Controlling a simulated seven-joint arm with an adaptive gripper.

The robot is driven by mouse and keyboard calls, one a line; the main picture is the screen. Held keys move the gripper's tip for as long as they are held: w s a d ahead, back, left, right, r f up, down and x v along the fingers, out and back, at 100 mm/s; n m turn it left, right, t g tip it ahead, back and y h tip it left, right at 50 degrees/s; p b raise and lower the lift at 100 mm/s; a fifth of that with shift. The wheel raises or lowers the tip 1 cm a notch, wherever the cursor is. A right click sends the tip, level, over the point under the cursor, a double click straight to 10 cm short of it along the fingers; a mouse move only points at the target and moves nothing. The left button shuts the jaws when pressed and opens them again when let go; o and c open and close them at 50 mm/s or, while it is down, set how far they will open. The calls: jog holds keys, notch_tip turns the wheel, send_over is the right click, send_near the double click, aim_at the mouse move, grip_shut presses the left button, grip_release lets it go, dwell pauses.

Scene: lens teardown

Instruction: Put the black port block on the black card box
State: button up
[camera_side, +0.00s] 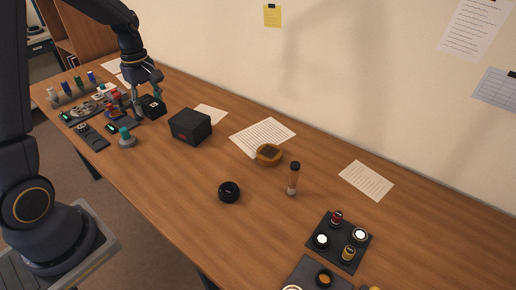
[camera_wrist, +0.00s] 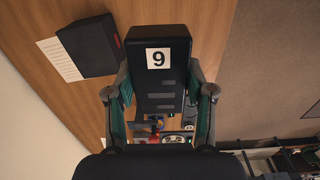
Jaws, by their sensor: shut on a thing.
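The black port block (camera_wrist: 158,98) carries a white label with a 9 on it and sits between the two fingers of my gripper (camera_wrist: 160,88). In the side view my gripper (camera_side: 146,108) is shut on the block (camera_side: 153,106) at the left part of the desk. The block looks raised over the desk, but its exact height is hard to tell. The black card box (camera_side: 190,127) stands on the desk to the right of the block, apart from it. It also shows at the upper left of the wrist view (camera_wrist: 90,45). Its top is bare.
Small parts and trays (camera_side: 84,108) crowd the desk's left end, with a teal-topped knob (camera_side: 126,138) near the front. Right of the box are papers (camera_side: 262,137), an amber ring (camera_side: 268,154), a black lens part (camera_side: 229,192) and a bottle (camera_side: 293,179). The wall runs behind.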

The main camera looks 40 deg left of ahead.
jog(key=w+a+f, duration=0.3)
jog(key=w+f, duration=0.1)
jog(key=w, duration=0.4)
send_over(182, 122)
notch_tip(182, 122, down, 5)
jog(key=shift+s+d+f, duration=0.1)
jog(key=shift+f, duration=1.8)
jog(key=shift+f, duration=0.1)
jog(key=o, duration=1.2)
